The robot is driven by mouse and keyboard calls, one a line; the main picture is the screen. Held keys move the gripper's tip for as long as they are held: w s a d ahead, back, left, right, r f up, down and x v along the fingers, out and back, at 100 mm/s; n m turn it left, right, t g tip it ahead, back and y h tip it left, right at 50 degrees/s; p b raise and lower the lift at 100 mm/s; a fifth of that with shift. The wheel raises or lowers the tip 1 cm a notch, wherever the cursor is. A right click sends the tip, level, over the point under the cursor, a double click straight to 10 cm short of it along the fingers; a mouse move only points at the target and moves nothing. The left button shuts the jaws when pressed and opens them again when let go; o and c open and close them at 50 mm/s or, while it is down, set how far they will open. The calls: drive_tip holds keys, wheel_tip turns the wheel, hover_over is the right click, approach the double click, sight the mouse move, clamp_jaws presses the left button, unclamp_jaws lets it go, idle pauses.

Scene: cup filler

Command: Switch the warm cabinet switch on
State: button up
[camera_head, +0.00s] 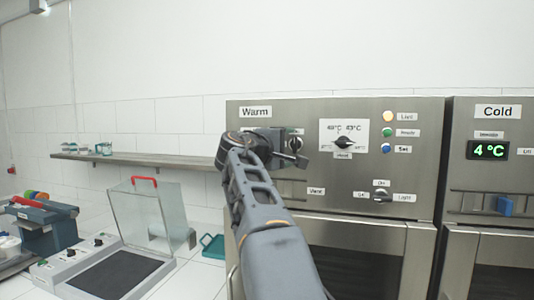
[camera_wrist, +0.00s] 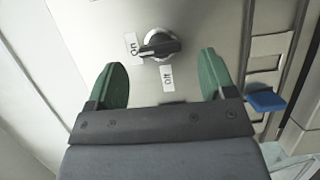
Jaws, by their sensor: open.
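The warm cabinet (camera_head: 410,165) stands at the centre right in the head view, under a "Warm" label. Its switch, a black knob on a silver ring (camera_wrist: 160,45), shows in the wrist view with an "On" label to its left and an "Off" label below. The knob's dark bar lies roughly crosswise, with its left end toward "On". My gripper (camera_wrist: 163,60) is open, with one green finger on each side below the knob and a gap to it on both sides. In the head view my gripper (camera_head: 290,155) is at the panel's upper left and partly covers it.
A dial (camera_head: 343,143), coloured buttons (camera_head: 388,115) and a light knob (camera_head: 381,196) are on the same panel. The cold cabinet (camera_head: 455,160) stands to the right. A shelf (camera_head: 140,158) and a clear-lidded box (camera_head: 150,215) are at the left. A blue part (camera_wrist: 267,101) is right of my gripper.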

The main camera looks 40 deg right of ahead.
drive_tip(key=s+a+b, duration=0.1)
drive_tip(key=a+b, duration=0.1)
drive_tip(key=a, duration=0.8)
drive_tip(key=shift+s+a, duration=0.3)
drive_tip(key=shift+s, duration=0.1)
drive_tip(key=w+a+f+t+y, duration=0.1)
drive_tip(key=w+a+f+y, duration=0.15)
drive_tip(key=f, duration=0.55)
drive_tip(key=w+a+f+n+t+y, duration=0.15)
drive_tip(key=f+y, duration=0.25)
drive_tip(key=f, duration=0.4)
drive_tip(key=w+a+f+t+y, duration=0.1)
drive_tip(key=w+a+f+y, duration=0.15)
drive_tip(key=f, duration=0.55)
drive_tip(key=s+a+f+m+g+y, duration=0.1)
drive_tip(key=s+a+f+y, duration=0.2)
drive_tip(key=f, duration=0.4)
drive_tip(key=s+a+f+m+y, duration=0.1)
drive_tip(key=s+a+f+y, duration=0.2)
drive_tip(key=s+a+f, duration=0.3)
drive_tip(key=s+a+f+m+g+y, duration=0.1)
drive_tip(key=s+a+f+y, duration=0.2)
drive_tip(key=s+a+f, duration=0.2)
wheel_tip(320, 180, down, 4)
drive_tip(key=shift+s+r+g, duration=0.1)
drive_tip(key=shift+s+g, duration=0.25)
drive_tip(key=shift+s, duration=0.2)
